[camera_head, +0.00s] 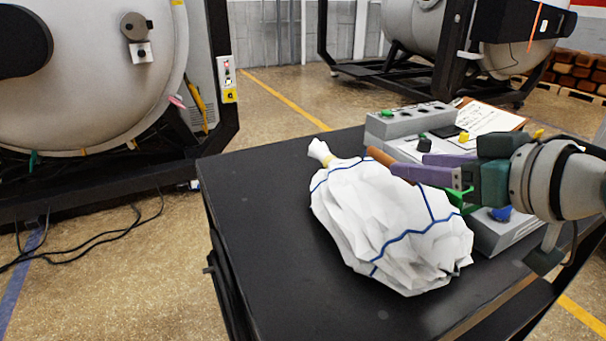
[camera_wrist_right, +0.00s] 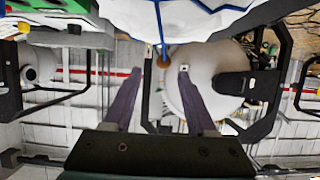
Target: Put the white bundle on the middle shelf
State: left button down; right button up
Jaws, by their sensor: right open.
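The white bundle (camera_head: 385,225) is a crumpled white bag with blue lines and a tied neck at its upper left. It lies on the black table top in the head view. It also shows at the top of the right wrist view (camera_wrist_right: 195,18). My right gripper (camera_head: 412,166) reaches in from the right, with its purple fingers over the bundle's upper right side. In the right wrist view its two fingers (camera_wrist_right: 160,78) stand apart with nothing between them. I cannot tell whether a finger touches the bundle. My left gripper is out of view. No middle shelf can be made out.
The black table (camera_head: 265,240) is bare at its left and front. A grey control box (camera_head: 408,118) with knobs and a clipboard (camera_head: 490,118) lie behind and right of the bundle. A large furnace (camera_head: 85,85) stands at the left; cables (camera_head: 90,250) lie on the floor.

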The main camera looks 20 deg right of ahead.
aim_at(391, 158)
jog(key=x, duration=0.6)
jog(key=shift+w+a+f, duration=0.15)
grip_shut()
dwell(0.4)
dwell(0.9)
